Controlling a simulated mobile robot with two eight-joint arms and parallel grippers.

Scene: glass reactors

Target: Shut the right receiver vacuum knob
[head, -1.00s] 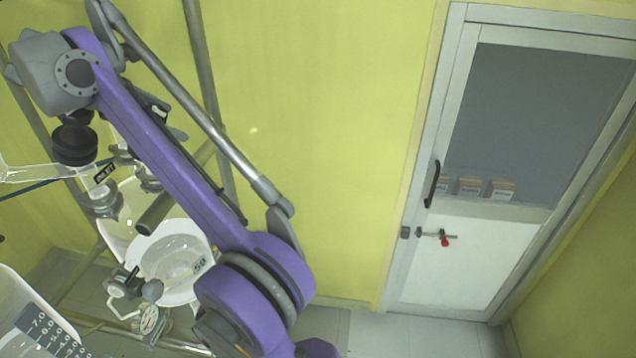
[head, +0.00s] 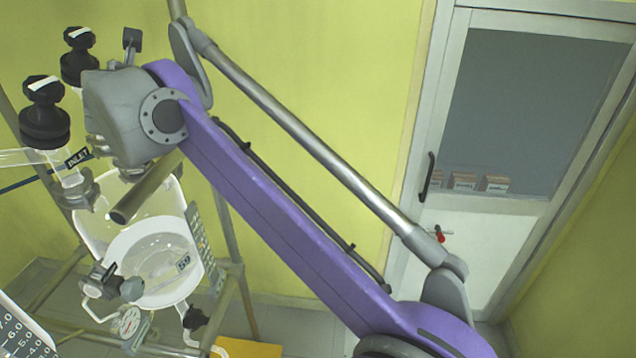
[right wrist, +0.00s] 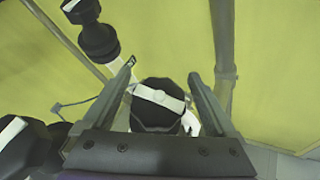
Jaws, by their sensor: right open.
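In the right wrist view a black knob (right wrist: 155,112) with a white band across its top sits between the two fingers of my right gripper (right wrist: 162,75). The fingers are apart, one on each side of it; I cannot tell whether they touch it. In the head view my purple right arm reaches to the glassware, and its grey wrist hides most of that gripper. Two black knobs with white marks, one upper (head: 80,57) and one lower (head: 45,112), stand left of the wrist. I cannot tell which knob is the right receiver's. My left gripper is not in view.
A glass vessel (head: 155,285), a round gauge (head: 130,322) and metal frame tubes stand below the wrist. More black knobs (right wrist: 98,38) are close to the gripper. A door (head: 480,240) is at the right.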

